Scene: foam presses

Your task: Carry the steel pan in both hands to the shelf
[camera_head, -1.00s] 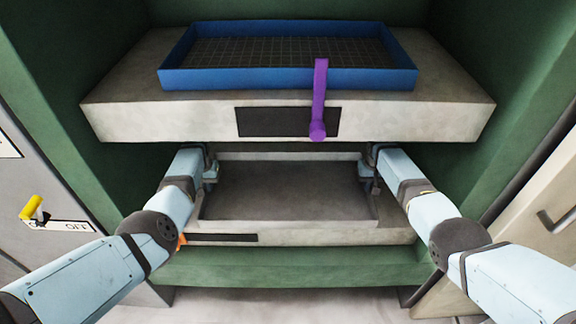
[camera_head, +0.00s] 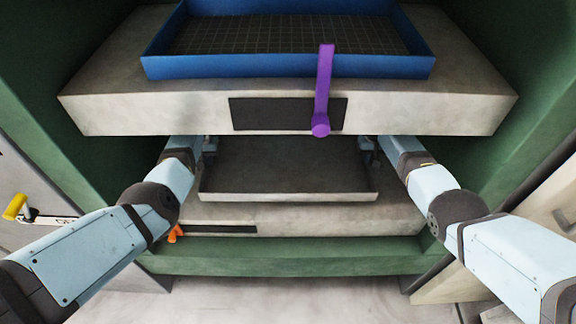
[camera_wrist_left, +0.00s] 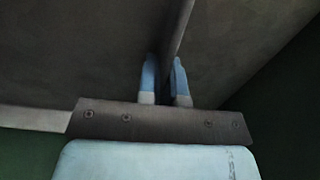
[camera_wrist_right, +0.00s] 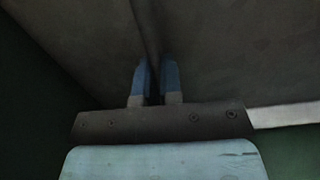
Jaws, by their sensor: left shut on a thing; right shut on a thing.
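The steel pan (camera_head: 287,170) is a shallow grey rectangular tray. In the head view it sits level in the gap between an upper and a lower grey slab, and its back part is hidden under the upper slab. My left gripper (camera_head: 209,148) is shut on its left side wall, and my right gripper (camera_head: 368,149) on its right side wall. In the left wrist view the fingers (camera_wrist_left: 165,78) pinch the thin wall. The right wrist view shows the same with the right fingers (camera_wrist_right: 155,80). The lower slab (camera_head: 330,218) shows below the pan; I cannot tell whether they touch.
The upper slab (camera_head: 190,112) lies close above both forearms and carries a blue tray (camera_head: 290,65). A purple handle (camera_head: 323,95) hangs over its front. Green walls (camera_head: 490,150) flank the gap. A yellow lever (camera_head: 15,207) is at left, an orange piece (camera_head: 175,233) by the lower slab.

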